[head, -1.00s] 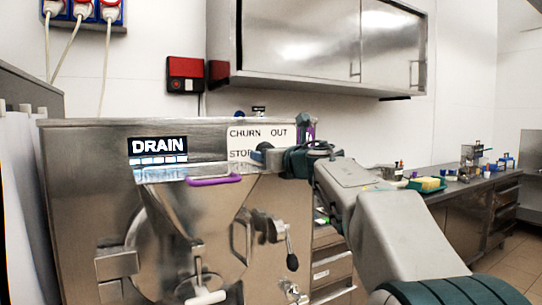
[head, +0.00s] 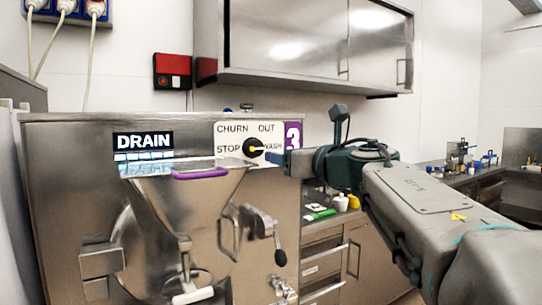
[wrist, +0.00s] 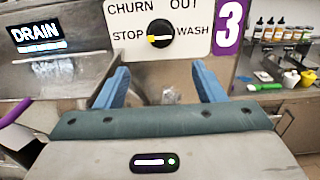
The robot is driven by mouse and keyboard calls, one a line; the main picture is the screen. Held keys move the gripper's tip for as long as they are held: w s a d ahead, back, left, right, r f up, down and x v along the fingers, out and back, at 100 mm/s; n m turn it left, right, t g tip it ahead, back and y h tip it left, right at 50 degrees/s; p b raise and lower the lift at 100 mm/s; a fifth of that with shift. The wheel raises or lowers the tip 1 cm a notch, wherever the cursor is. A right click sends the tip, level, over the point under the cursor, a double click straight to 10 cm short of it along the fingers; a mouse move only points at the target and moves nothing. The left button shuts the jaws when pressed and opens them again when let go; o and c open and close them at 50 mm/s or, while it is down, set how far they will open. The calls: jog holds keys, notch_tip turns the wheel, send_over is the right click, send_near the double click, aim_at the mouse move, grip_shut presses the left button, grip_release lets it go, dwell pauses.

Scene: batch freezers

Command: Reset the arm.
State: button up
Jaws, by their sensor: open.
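My gripper (head: 284,160) is at the right front of the batch freezer (head: 70,190), beside its label plate (head: 232,130). In the wrist view my gripper (wrist: 160,84) shows two blue fingers spread apart with nothing between them. The black knob (head: 252,151) with a yellow mark sits on the plate among the words CHURN, OUT, STOP and WASH. In the wrist view the knob (wrist: 161,33) is beyond the fingertips, apart from them, with its yellow mark on the STOP side.
A steel hopper (head: 180,195) with a purple-edged rim and a lever handle (head: 278,250) are on the freezer's front. A counter with bottles (wrist: 268,32) and a green item (head: 320,214) is at right. A steel cabinet (head: 290,40) hangs above.

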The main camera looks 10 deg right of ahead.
jog(key=shift+s, duration=0.15)
jog(key=s+d+f+m+g+h+p, duration=0.2)
jog(key=f+m+h+p, duration=0.15)
jog(key=m, duration=0.65)
jog(key=s+d+f+m+g+h+p, duration=0.1)
jog(key=s+f+m+g+h+p, duration=0.3)
jog(key=m, duration=0.6)
jog(key=s+d+f+m+t+h+p, duration=0.1)
jog(key=d+f+m+h+p, duration=0.15)
jog(key=f+m, duration=0.5)
jog(key=s+a+f+m+g+y+p, duration=0.2)
jog(key=s+a+f+m+g, duration=0.2)
jog(key=s+f+m, duration=0.2)
jog(key=s+a+f+m+g+y+p, duration=0.2)
jog(key=s+a+f+m+g, duration=0.3)
jog(key=s, duration=0.5)
jog(key=shift+s+a+f+m, duration=0.3)
jog(key=shift+f+m, duration=0.1)
jog(key=shift+m, duration=0.35)
